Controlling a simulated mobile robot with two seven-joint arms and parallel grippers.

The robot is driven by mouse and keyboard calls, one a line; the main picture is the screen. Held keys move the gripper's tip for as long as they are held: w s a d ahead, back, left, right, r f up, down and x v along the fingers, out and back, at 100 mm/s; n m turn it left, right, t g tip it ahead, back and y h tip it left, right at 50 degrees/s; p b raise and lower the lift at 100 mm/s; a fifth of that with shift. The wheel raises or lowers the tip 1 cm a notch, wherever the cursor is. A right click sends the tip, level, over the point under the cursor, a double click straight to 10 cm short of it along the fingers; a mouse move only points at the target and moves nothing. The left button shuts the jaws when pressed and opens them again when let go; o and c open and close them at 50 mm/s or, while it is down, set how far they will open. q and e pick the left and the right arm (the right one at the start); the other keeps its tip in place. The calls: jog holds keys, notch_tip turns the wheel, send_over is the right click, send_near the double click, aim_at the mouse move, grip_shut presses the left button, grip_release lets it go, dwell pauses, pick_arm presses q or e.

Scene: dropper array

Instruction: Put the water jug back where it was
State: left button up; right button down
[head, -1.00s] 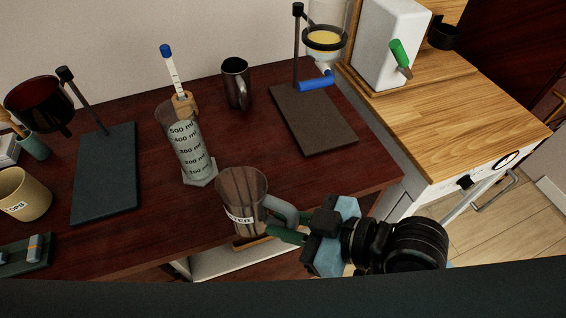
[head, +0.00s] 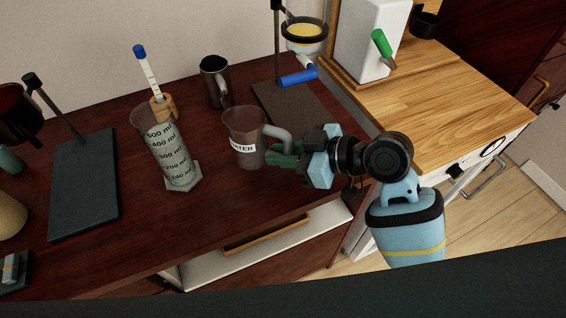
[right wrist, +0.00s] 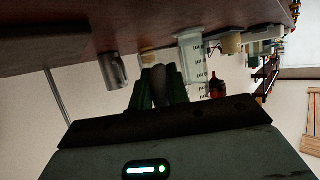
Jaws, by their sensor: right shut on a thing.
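The water jug (head: 243,128) is a brownish, see-through vessel with a white "WATER" label and a grey handle. It is upright over the dark red table, right of the measuring cylinder. I cannot tell whether its base touches the table. My right gripper (head: 284,150) is shut on the jug's handle (head: 277,134) from the right. In the right wrist view the fingers (right wrist: 158,88) close around the grey handle, and the jug's body is not clearly seen. My left gripper is not in view.
The measuring cylinder (head: 168,150) stands left of the jug. A metal mug (head: 214,82) and a blue-capped stick in a wooden holder (head: 163,106) are behind. A dark stand base (head: 290,107) is behind right, another (head: 85,185) at left. The table's front is clear.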

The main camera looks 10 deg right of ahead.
jog(key=shift+f, duration=1.75)
jog(key=shift+f, duration=0.1)
jog(key=c, duration=1.3)
grip_release()
jog(key=shift+c, duration=0.2)
jog(key=shift+d+r, duration=0.1)
jog(key=shift+r, duration=0.1)
jog(key=v, duration=1.1)
jog(key=shift+s+d, duration=0.25)
jog(key=shift+d, duration=0.05)
jog(key=shift+r, duration=0.1)
